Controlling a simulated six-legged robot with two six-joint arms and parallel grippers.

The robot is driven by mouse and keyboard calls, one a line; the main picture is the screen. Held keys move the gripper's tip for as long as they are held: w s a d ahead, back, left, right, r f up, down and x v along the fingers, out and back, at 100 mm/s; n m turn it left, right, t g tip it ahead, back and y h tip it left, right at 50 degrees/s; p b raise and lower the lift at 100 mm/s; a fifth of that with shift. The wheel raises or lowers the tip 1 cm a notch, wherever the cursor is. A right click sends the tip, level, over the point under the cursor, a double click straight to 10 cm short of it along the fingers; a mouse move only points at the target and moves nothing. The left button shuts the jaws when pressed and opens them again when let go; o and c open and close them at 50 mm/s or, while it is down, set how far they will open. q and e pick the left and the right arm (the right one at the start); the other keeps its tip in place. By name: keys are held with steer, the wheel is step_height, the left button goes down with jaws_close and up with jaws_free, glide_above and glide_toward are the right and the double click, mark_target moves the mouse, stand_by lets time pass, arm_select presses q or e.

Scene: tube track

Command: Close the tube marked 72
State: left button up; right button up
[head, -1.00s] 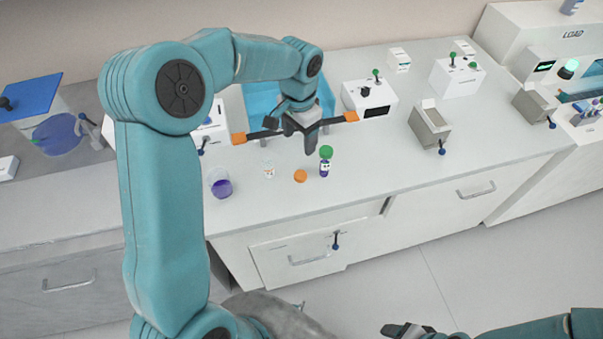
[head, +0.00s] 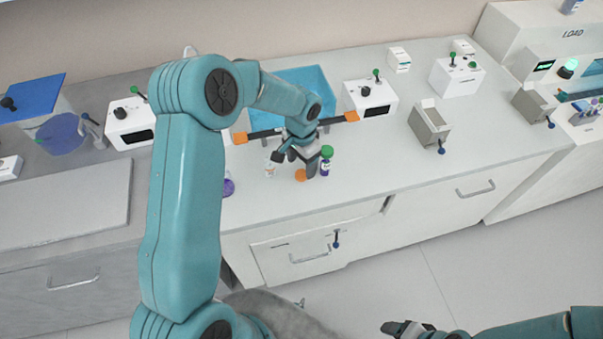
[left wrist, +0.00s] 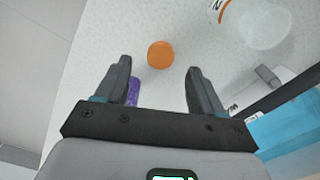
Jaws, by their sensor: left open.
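An orange cap (head: 301,175) lies on the white bench top. It also shows in the left wrist view (left wrist: 160,54), ahead of and between my fingertips. A small pale open tube (head: 270,169) stands to its left. A translucent vessel with a printed label and orange band (left wrist: 262,22) fills the upper right of the wrist view. A green-capped tube with purple (head: 325,164) stands right of the orange cap. The number 72 cannot be read. My left gripper (head: 298,169) is open and empty, just above the orange cap. My right gripper (head: 403,328) shows only partly at the bottom edge.
A purple-filled vessel (head: 229,187) is partly hidden by my left arm. Behind my gripper are a dark bar with orange ends (head: 352,116) and a blue tray (head: 312,76). The front right bench is clear.

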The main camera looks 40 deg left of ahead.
mark_target(302, 173)
arm_select(q)
steer(key=shift+w+f+p, duration=0.15)
steer(key=shift+f+p, duration=0.2)
steer(key=shift+f, duration=1.65)
steer(key=c, duration=1.1)
